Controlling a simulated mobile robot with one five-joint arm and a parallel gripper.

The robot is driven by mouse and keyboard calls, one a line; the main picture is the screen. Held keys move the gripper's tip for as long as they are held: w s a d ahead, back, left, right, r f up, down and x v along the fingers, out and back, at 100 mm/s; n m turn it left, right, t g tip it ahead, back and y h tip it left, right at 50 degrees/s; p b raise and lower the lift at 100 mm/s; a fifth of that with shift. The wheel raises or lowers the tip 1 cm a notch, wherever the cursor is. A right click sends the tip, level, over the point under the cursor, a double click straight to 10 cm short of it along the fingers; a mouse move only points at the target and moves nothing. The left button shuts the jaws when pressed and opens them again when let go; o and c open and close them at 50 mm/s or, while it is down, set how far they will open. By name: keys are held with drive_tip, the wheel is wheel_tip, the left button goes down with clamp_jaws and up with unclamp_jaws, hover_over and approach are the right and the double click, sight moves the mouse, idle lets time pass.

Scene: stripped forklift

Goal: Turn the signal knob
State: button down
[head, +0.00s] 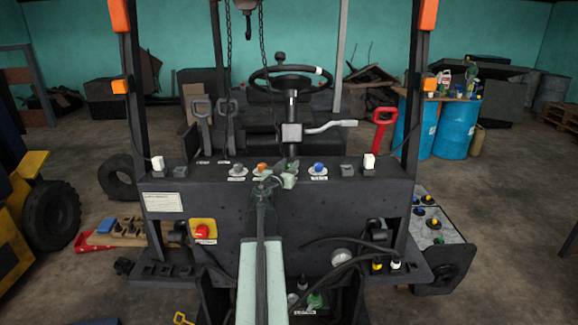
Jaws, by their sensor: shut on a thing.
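A row of small controls runs along the top of the dark dashboard. It holds a grey knob (238,169), an orange knob (262,167) and a blue knob (318,168), with small white labels too small to read. My gripper (272,182) is at the panel's top front edge, just below the orange knob and left of the steering column's foot. Its jaws are shut on a knob of this row, which I take as the signal knob. The jaws cover most of what they hold, so its turn angle cannot be seen.
The steering wheel (291,77) and a side lever (331,127) stand behind the panel. White switches (158,163) sit near both posts. A red button (202,231) is lower left. Dark hoses (345,240) loop right of my arm. Grey levers (202,115) rise at the left.

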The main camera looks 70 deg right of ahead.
drive_tip(key=n+t, duration=0.2)
drive_tip(key=t, duration=0.1)
drive_tip(key=n+t+y, duration=0.1)
drive_tip(key=n+t, duration=0.1)
drive_tip(key=t, duration=0.2)
drive_tip(key=shift+s+n, duration=0.1)
drive_tip(key=shift+n, duration=0.2)
drive_tip(key=shift+n+t+y, duration=1.4)
drive_tip(key=shift+n+t, duration=0.1)
drive_tip(key=shift+t, duration=0.8)
drive_tip(key=c, duration=1)
unclamp_jaws()
drive_tip(key=shift+o, duration=0.2)
drive_tip(key=shift+a, duration=0.1)
drive_tip(key=v, duration=0.7)
drive_tip(key=shift+s+a+r, duration=0.1)
drive_tip(key=shift+s+a, duration=0.1)
drive_tip(key=shift+a, duration=0.1)
drive_tip(key=shift+d+r, duration=0.1)
